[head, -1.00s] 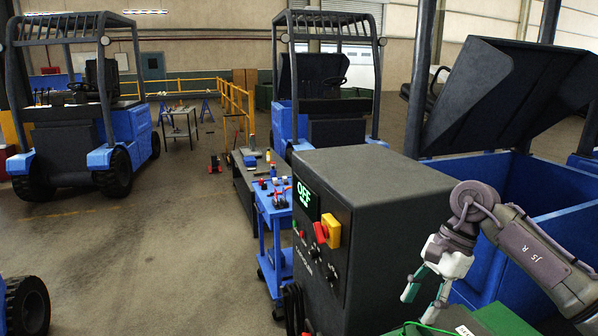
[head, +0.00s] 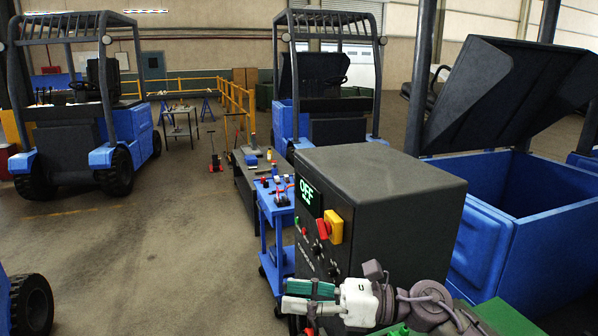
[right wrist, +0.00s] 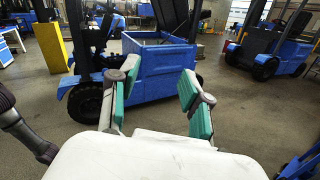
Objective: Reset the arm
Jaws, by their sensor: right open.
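My right gripper (head: 290,296) is at the bottom of the head view, pointing left, low in front of the black charger cabinet (head: 400,200). Its two teal-padded fingers are apart, with nothing between them. In the right wrist view the open fingers (right wrist: 160,95) frame a blue forklift (right wrist: 160,65) some distance beyond. My right arm's purple-grey links fold at the bottom right of the head view. My left gripper is in neither current view.
The cabinet shows a green OFF display (head: 306,192) and a red-yellow switch (head: 329,227). A blue tool cart (head: 275,235) stands left of it. An open blue forklift compartment (head: 545,240) is at right. Open floor (head: 150,260) lies left.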

